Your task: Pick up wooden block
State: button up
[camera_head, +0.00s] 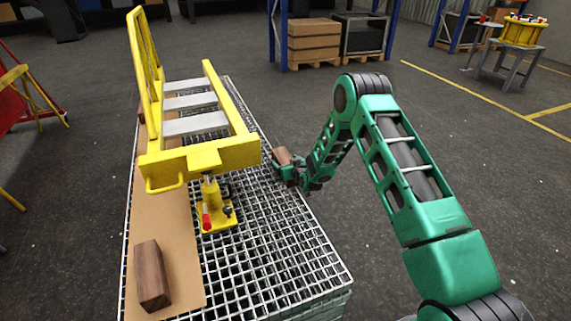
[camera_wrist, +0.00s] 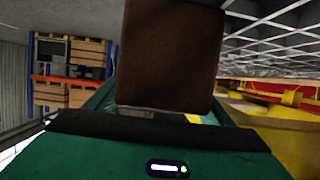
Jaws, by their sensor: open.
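A dark brown wooden block (camera_head: 283,156) is at the end of my gripper (camera_head: 287,170), beside the right edge of the grating table. In the wrist view the block (camera_wrist: 170,55) stands close in front of the camera and fills the upper middle. My gripper is open, with the block at its jaws; the fingers are mostly hidden, so I cannot tell whether they touch it. Another wooden block (camera_head: 152,275) lies on the brown board (camera_head: 180,240) at the near left of the table.
A yellow frame with grey crossbars (camera_head: 205,155) stands on the grating table (camera_head: 270,250), on a yellow clamp base (camera_head: 218,217) with a red-tipped part. The near right grating is bare. Shelves with crates (camera_head: 313,40) stand at the back.

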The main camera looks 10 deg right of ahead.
jog(key=v, duration=1)
